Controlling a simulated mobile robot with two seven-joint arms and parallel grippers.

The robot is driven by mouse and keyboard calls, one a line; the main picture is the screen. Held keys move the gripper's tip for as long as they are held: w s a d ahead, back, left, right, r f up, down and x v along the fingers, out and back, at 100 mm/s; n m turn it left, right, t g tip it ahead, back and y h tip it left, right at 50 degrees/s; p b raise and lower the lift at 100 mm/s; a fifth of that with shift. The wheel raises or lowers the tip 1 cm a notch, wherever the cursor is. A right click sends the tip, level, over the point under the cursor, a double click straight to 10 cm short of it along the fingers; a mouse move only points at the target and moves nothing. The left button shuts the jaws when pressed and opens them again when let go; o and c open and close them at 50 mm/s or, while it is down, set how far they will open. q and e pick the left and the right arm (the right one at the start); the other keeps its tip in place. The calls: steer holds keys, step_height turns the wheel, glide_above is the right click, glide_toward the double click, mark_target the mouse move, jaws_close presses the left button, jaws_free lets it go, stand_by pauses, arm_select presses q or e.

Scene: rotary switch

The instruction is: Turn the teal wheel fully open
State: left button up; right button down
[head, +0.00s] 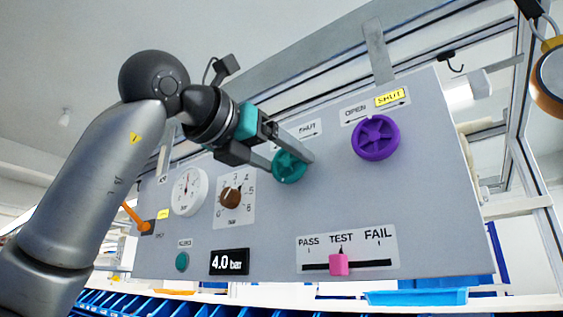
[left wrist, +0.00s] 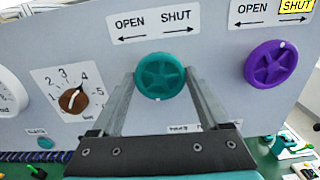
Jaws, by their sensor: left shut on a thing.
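The teal wheel (head: 288,167) is on the grey panel, left of the purple wheel; it also shows in the left wrist view (left wrist: 164,76). My left gripper (head: 291,161) is shut on the teal wheel, with one finger on each side of the rim. In the left wrist view the fingers (left wrist: 163,80) flank the wheel, and a label above it reads OPEN on the left and SHUT on the right, with arrows. In the head view the gripper hides part of that label. My right gripper is in neither view.
A purple wheel (head: 376,138) with SHUT highlighted yellow is to the right. A brown knob (head: 231,196), a white gauge (head: 189,191), an orange lever (head: 137,217) and a teal button (head: 182,261) are to the left. Below are a 4.0 bar display (head: 229,262) and a pink slider (head: 339,264) at TEST.

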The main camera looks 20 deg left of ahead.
arm_select(q)
steer(key=shift+f+n+b, duration=0.1)
steer(key=shift+n+b, duration=0.2)
steer(key=shift+n, duration=0.9)
steer(key=o, duration=1.2)
steer(key=shift+o, duration=0.2)
steer(key=b+v, duration=0.2)
steer(key=v, duration=1.3)
steer(key=shift+s, duration=0.15)
